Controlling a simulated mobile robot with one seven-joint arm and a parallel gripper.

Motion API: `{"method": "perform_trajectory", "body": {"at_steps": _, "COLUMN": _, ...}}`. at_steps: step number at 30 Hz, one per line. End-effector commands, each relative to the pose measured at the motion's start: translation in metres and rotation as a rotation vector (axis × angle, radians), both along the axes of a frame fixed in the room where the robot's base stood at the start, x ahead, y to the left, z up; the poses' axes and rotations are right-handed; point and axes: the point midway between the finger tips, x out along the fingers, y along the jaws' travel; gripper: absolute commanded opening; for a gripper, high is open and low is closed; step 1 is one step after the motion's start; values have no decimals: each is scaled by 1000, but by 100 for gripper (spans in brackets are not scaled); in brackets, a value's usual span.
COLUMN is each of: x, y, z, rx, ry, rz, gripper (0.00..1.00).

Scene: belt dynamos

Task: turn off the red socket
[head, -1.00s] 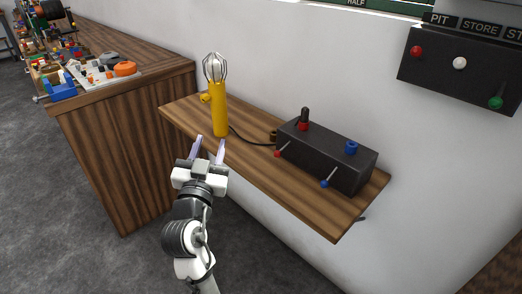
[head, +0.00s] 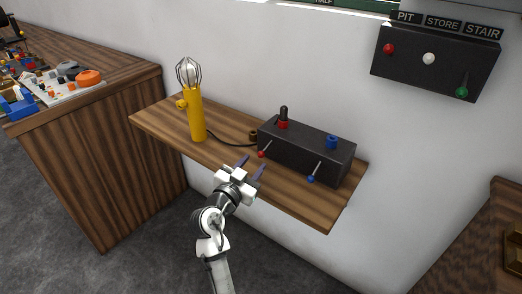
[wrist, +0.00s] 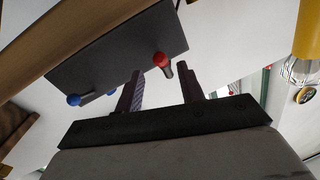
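A black box (head: 305,153) stands on the wooden wall shelf. On its top are a red socket (head: 283,125) with a black plug (head: 283,112) in it and a blue socket (head: 331,142). A lever with a red ball (head: 261,154) and one with a blue ball (head: 311,179) stick out of its front. My gripper (head: 251,167) is open and empty, just in front of the red-balled lever. In the wrist view, the red ball (wrist: 160,59) appears between and beyond the fingers (wrist: 160,88); I see no contact. The blue ball (wrist: 73,100) is left of them.
A yellow caged lamp (head: 196,115) stands on the shelf (head: 225,155), its cable running toward the box. A wall panel (head: 434,65) with red, white and green knobs hangs at upper right. A cluttered bench (head: 100,150) is at left, another wooden piece (head: 490,240) at right.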

Motion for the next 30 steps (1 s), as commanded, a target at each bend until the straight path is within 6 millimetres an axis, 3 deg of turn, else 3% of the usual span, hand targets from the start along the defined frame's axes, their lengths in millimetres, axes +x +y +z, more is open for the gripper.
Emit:
{"method": "perform_trajectory", "body": {"at_steps": 3, "x": 22, "y": -12, "z": 3, "rx": 1, "ry": 1, "rz": -3, "gripper": 38}}
{"method": "perform_trajectory", "body": {"at_steps": 9, "x": 46, "y": -23, "z": 2, "rx": 0, "ry": 0, "rz": 0, "gripper": 38}}
{"method": "perform_trajectory", "body": {"at_steps": 22, "x": 54, "y": -27, "z": 0, "rx": 1, "ry": -1, "rz": 1, "gripper": 38}}
{"method": "perform_trajectory", "body": {"at_steps": 30, "x": 54, "y": -27, "z": 0, "rx": 0, "ry": 0, "rz": 1, "gripper": 3}}
